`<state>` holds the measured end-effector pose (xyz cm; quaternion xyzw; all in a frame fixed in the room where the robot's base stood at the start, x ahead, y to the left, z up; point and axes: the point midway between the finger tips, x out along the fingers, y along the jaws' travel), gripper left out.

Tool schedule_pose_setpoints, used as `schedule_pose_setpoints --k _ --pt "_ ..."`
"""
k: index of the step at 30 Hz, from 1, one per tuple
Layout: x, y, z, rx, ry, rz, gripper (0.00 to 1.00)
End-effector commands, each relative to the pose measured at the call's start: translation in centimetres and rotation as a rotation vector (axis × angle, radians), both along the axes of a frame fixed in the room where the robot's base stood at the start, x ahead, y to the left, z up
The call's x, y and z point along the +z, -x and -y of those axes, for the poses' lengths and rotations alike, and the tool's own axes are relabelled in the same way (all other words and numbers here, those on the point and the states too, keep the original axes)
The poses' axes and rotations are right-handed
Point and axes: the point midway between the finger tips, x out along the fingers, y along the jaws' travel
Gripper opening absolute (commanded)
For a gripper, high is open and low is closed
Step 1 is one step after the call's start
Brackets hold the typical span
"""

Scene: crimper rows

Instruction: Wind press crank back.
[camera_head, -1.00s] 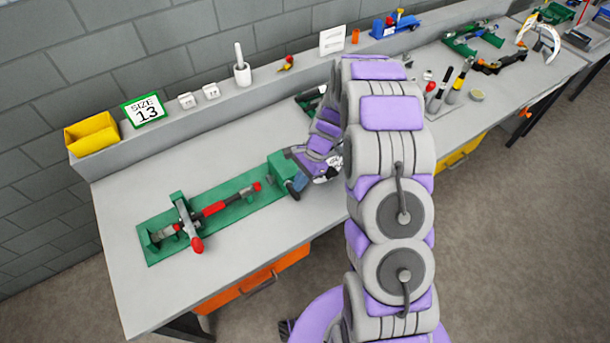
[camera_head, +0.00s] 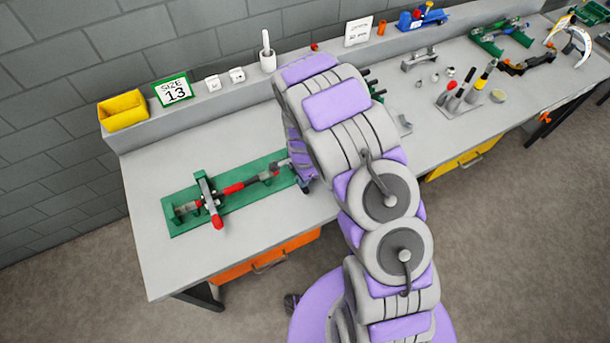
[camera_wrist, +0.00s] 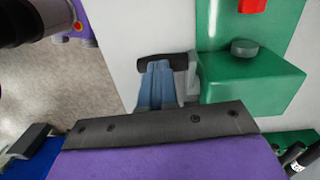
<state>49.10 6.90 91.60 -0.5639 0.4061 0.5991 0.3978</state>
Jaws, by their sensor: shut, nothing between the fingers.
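The press is a long green base (camera_head: 242,202) on the left bench, with a red-handled lever and a clamp bar on it. Its right end is hidden behind my arm in the head view. In the wrist view the green end block (camera_wrist: 252,80) carries a grey crank arm (camera_wrist: 193,75) with a black grip (camera_wrist: 178,62). My gripper (camera_wrist: 157,68) shows there as blue-grey fingers, closed together with nothing between them. The fingertips overlap the black grip; I cannot tell whether they touch it. The head view hides the gripper.
An orange drawer (camera_head: 265,257) is below the bench front.

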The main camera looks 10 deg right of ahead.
Motion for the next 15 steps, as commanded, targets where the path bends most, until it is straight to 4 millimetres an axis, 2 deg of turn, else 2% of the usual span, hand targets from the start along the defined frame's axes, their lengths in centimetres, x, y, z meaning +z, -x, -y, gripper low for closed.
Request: schedule_pose_setpoints --k 15 --pt "-0.47 0.18 -0.62 0.001 0.001 -0.002 0.0"
